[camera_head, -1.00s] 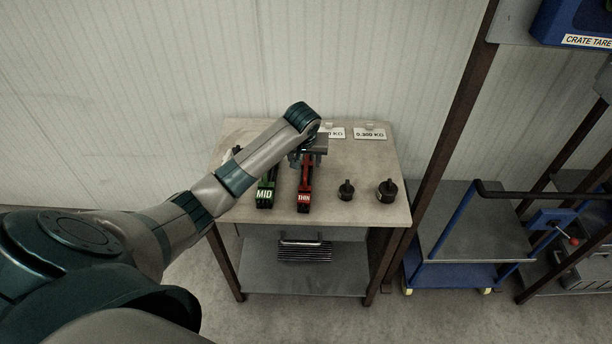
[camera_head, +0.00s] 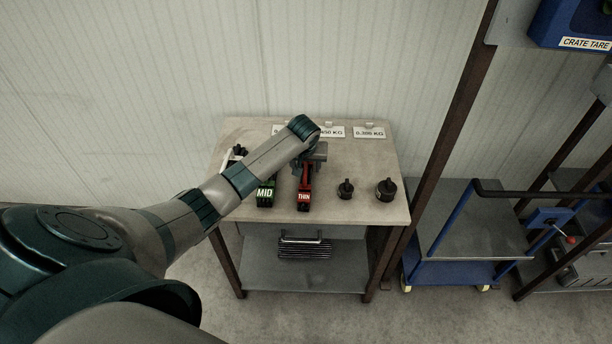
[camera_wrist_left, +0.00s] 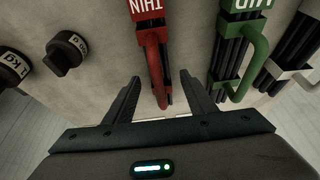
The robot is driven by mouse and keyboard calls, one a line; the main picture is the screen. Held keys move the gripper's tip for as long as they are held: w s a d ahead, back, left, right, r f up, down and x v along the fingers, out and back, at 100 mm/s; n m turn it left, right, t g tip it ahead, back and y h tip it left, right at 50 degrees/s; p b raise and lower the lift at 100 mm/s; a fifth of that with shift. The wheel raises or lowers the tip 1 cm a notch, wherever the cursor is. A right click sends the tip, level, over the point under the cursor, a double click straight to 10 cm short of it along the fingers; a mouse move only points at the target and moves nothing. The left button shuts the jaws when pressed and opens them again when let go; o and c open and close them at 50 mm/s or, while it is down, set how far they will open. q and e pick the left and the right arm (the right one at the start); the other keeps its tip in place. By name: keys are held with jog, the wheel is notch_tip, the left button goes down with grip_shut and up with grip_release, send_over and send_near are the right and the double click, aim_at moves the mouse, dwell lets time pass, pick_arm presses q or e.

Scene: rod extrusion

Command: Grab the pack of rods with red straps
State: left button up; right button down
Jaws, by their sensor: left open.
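The pack of rods with red straps (camera_head: 304,194), with a red label reading THIN, lies on the table (camera_head: 370,205). In the left wrist view the red pack (camera_wrist_left: 152,50) has a red handle and dark rods, and its lower part reaches between my fingers. My left gripper (camera_wrist_left: 160,95) is open, with one finger on each side of the red pack and gaps on both sides. In the head view my left gripper (camera_head: 312,158) is over the far part of the pack and hides it. My right gripper is not in view.
The green MID pack (camera_head: 266,193) lies just left of the red one, with a white-strapped pack (camera_head: 236,154) beyond it. Two black weights (camera_head: 346,189) (camera_head: 387,190) stand to the right. A wall is behind the table, and a dark post (camera_head: 440,140) stands right of it.

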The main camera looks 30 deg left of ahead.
pick_arm(q)
jog(key=shift+p+x, duration=0.4)
jog(key=shift+x, duration=1.55)
grip_shut()
